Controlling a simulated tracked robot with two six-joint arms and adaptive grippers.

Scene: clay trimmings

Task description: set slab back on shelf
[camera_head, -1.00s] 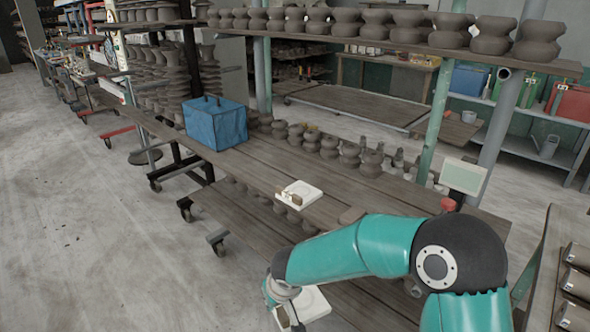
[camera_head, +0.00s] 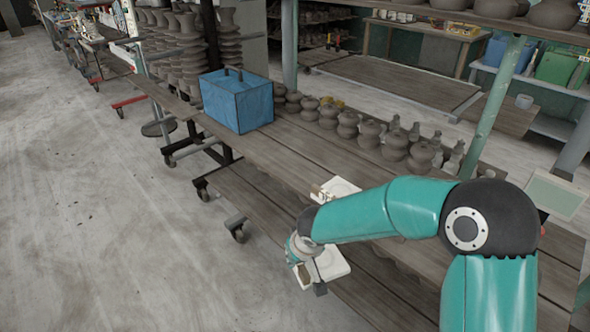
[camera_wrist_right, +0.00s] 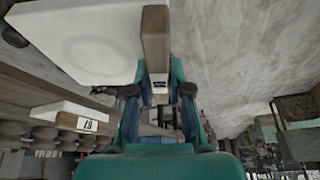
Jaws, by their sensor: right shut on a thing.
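My right gripper (camera_head: 312,272) is shut on the wooden handle block of a white square slab (camera_head: 331,263). The slab shows a round raised patch in the right wrist view (camera_wrist_right: 85,38), with the brown block (camera_wrist_right: 155,45) between the fingers (camera_wrist_right: 158,75). The slab hangs by the front edge of the shelving; I cannot tell its exact height. A second white slab (camera_head: 343,187) with a wooden block lies on the upper shelf board (camera_head: 265,158), partly hidden behind my arm. It also shows with a number label in the wrist view (camera_wrist_right: 70,112). My left gripper is out of view.
A blue box (camera_head: 222,102) stands on the shelf to the left. Several clay pots (camera_head: 348,124) line the back of the board. A lower board (camera_head: 255,205) runs underneath. A green post (camera_head: 492,108) rises at the right. The floor (camera_head: 100,220) at left is clear.

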